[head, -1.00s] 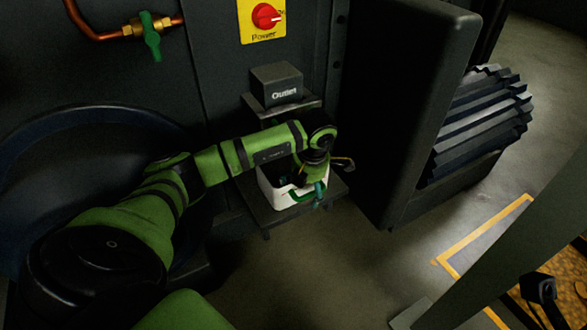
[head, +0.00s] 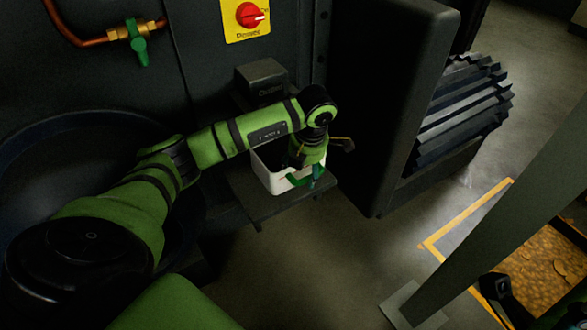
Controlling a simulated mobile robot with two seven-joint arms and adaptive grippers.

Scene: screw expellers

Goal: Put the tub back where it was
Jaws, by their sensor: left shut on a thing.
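The white tub (head: 272,181) with a green handle (head: 305,177) is on or just above a small dark shelf (head: 255,209) below the outlet box. I cannot tell whether its base touches the shelf. My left gripper (head: 314,180) is at the tub's near right side, shut on the tub at its green handle. The gripper and wrist hide part of the tub's rim and inside. The fingertips are small and partly hidden. My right gripper (head: 495,288) seems to show as a dark part at the lower right edge; its fingers are not clear.
The outlet box (head: 261,80) sits above the shelf. A dark machine panel (head: 390,100) stands close to the right of the tub. A red power switch (head: 250,14) and a green valve (head: 138,42) are on the wall behind. The floor ahead of the shelf is clear.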

